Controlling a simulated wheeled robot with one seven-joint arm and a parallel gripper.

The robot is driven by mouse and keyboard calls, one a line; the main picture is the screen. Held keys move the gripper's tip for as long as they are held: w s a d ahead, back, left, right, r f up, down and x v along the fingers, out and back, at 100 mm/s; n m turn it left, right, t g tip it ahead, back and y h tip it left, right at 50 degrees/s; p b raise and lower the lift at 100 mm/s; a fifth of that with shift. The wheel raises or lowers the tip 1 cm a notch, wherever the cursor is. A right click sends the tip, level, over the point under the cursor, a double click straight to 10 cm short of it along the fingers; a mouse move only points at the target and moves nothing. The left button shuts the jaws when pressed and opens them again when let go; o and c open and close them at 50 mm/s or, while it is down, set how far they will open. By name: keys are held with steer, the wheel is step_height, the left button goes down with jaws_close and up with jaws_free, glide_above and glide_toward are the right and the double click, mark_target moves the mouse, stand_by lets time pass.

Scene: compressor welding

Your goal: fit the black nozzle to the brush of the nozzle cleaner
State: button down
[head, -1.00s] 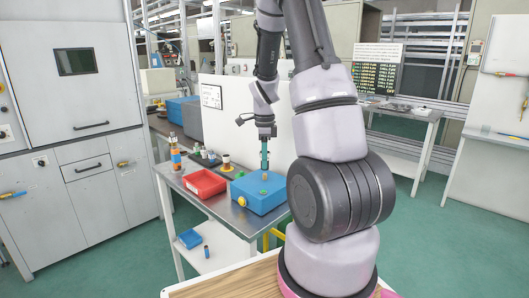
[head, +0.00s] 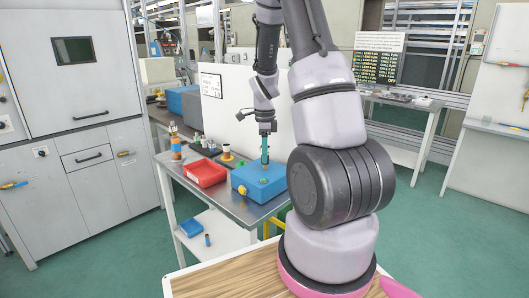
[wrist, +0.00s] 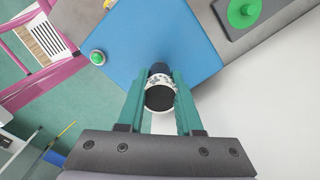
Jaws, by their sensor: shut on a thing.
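The nozzle cleaner is a blue box (head: 258,187) on the steel table in the head view. It also fills the upper middle of the wrist view (wrist: 140,35). My gripper (head: 265,162) is upright over its top, fingers pointing down. In the wrist view its teal fingers (wrist: 164,76) are shut on a small cylinder with a dark round end and a pale speckled band (wrist: 160,98); I take it for the black nozzle. A dark part shows beyond the band, towards the box. The brush is hidden, so I cannot tell whether the nozzle touches it.
A red bin (head: 205,173) stands left of the box, with dark trays of small parts behind. A green button (wrist: 97,57) sits on the box's edge. A white panel (head: 222,108) rises behind the table. A blue container (head: 191,226) lies on the lower shelf.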

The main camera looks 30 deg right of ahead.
steer(key=shift+f, duration=0.9)
steer(key=c, duration=0.5)
jaws_free()
steer(key=shift+f, duration=0.1)
step_height(320, 180, up, 11)
steer(key=shift+f, duration=0.1)
